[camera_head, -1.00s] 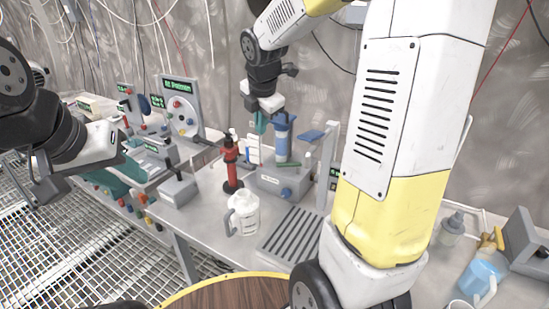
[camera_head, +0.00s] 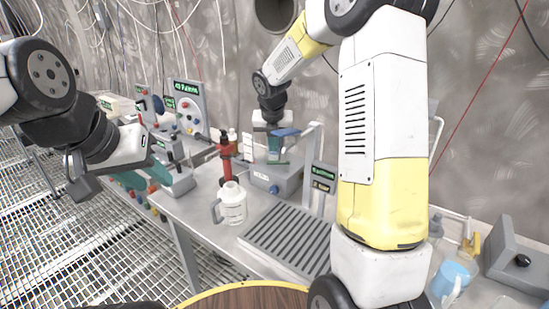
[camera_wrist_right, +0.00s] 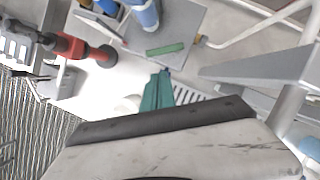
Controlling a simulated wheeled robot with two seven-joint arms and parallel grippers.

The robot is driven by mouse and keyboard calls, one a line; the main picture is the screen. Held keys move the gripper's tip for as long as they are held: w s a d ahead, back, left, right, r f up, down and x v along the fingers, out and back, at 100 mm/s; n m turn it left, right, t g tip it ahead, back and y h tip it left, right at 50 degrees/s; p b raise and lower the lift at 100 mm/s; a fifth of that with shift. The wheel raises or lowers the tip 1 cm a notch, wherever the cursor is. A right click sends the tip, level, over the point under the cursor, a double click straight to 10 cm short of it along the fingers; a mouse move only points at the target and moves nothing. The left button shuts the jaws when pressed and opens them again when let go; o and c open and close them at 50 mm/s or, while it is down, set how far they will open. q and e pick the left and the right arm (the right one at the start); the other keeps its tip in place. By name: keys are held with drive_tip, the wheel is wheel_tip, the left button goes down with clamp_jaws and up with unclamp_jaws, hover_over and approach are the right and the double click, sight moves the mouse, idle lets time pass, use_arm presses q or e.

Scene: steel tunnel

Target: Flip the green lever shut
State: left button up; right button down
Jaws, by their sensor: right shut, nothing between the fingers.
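A green bar (camera_wrist_right: 165,49) lies flat on the top of a grey box (camera_wrist_right: 180,25) in the right wrist view; I take it for the green lever. In the head view the grey box (camera_head: 262,178) stands on the bench with a blue knob, and I cannot make the bar out there. My right gripper (camera_wrist_right: 163,74) is shut and empty, its teal fingertips close to the bar with a small gap showing in the picture. In the head view it (camera_head: 274,150) hangs over the box. My left gripper (camera_head: 146,174) is open and empty at the left, away from the box.
A red tool (camera_head: 226,162) stands left of the box. A white jug (camera_head: 232,204) and a ribbed grey tray (camera_head: 288,240) are in front. A grey frame post (camera_head: 312,165) rises on the right. A blue jug (camera_head: 452,280) is at the far right.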

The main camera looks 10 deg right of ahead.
sight(271, 161)
drive_tip(key=x, duration=0.9)
drive_tip(key=shift+f, duration=0.45)
drive_tip(key=shift+w+a+m, duration=0.15)
drive_tip(key=shift+w+m, duration=0.2)
drive_tip(key=shift+m, duration=0.25)
drive_tip(key=w+m+h, duration=0.1)
drive_tip(key=m, duration=0.1)
drive_tip(key=w+m+g, duration=0.1)
drive_tip(key=m, duration=0.1)
drive_tip(key=shift+a+h, duration=0.15)
drive_tip(key=shift+h, duration=0.25)
drive_tip(key=shift+w, duration=0.4)
